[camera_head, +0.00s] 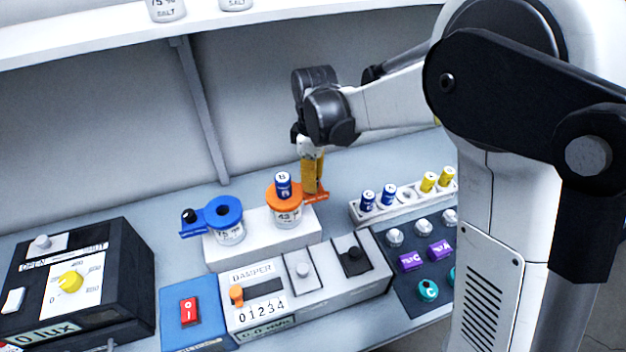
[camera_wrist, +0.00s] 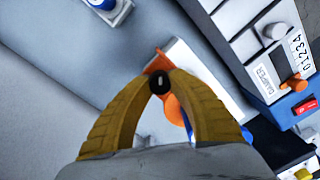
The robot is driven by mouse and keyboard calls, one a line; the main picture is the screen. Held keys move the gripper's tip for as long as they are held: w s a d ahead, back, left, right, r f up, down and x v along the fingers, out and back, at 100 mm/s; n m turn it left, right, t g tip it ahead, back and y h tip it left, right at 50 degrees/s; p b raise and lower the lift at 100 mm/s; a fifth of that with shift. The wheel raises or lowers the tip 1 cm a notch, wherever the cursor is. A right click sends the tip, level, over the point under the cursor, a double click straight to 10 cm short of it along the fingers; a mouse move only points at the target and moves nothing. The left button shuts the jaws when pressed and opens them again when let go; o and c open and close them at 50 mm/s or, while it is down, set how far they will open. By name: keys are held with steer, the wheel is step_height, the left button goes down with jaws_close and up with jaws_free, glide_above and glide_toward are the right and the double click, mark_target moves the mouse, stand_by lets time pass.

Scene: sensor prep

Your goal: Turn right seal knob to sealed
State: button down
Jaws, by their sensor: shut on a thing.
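The right jar (camera_head: 287,215) stands on a white block and has an orange lid (camera_head: 271,190) with an orange tab reaching right. A blue sensor (camera_head: 283,184) with a white top marked B stands in this lid. My gripper (camera_head: 312,190) comes down onto the tab, its yellow fingers hiding the knob in the head view. In the wrist view my gripper (camera_wrist: 160,82) is shut on the black right seal knob (camera_wrist: 159,83), over the orange tab (camera_wrist: 160,62). The knob's markings cannot be read.
The left jar (camera_head: 230,236) has a blue lid and its own black knob (camera_head: 189,215). A rack (camera_head: 376,213) with blue and yellow sensors stands to the right. A damper panel (camera_head: 250,318) and a dark lux box (camera_head: 130,275) stand in front. A shelf hangs above.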

stand_by(0.5)
steer(key=c, duration=1.2)
jaws_free()
steer(key=shift+o, duration=0.2)
step_height(320, 180, up, 12)
steer(key=shift+w, duration=0.25)
